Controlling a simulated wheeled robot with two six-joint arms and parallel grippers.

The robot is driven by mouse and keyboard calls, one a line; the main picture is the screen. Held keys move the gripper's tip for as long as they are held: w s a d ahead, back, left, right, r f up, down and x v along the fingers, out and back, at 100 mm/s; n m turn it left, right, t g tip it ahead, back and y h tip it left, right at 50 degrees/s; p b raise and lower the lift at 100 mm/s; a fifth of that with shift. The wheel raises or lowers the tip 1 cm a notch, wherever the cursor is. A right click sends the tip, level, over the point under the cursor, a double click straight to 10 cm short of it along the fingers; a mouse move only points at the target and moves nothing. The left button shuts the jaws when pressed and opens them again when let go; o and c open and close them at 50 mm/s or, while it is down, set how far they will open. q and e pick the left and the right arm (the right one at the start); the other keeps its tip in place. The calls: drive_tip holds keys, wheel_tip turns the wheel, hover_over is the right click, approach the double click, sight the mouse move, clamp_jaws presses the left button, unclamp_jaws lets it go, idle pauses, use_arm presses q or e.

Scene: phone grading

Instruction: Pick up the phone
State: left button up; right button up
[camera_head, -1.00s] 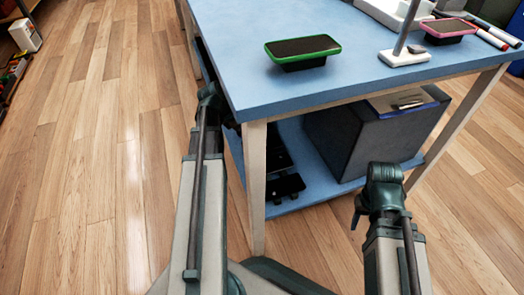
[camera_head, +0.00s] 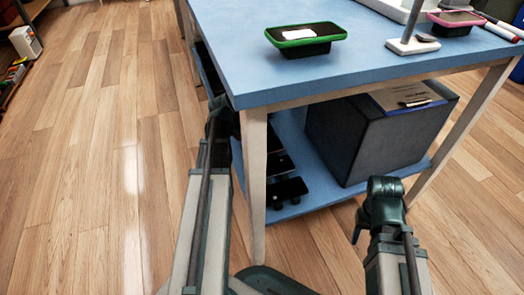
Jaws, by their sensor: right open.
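A phone in a green case (camera_head: 284,37) lies screen up on a small black stand near the left front corner of the blue table. A pale reflection shows on its screen. A second phone, in a pink case (camera_head: 440,19), rests on another black stand at the table's far right. My right gripper (camera_head: 361,222) is low in front of the table, well below and apart from both phones. Its fingers are mostly hidden behind my wrist. My left arm reaches up beside the table's left front corner; I cannot make out its gripper.
The blue table's front edge (camera_head: 380,75) and front leg (camera_head: 254,185) stand close to my arms. A dark box (camera_head: 370,140) and black items (camera_head: 287,190) sit on the lower shelf. A post on a white base (camera_head: 412,45) stands between the phones.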

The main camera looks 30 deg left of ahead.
use_arm(q)
drive_tip(key=shift+c, duration=0.2)
drive_tip(key=c, duration=1.2)
drive_tip(key=shift+r, duration=0.15)
drive_tip(key=shift+c, duration=0.2)
wheel_tip(320, 180, up, 10)
drive_tip(key=p, duration=1)
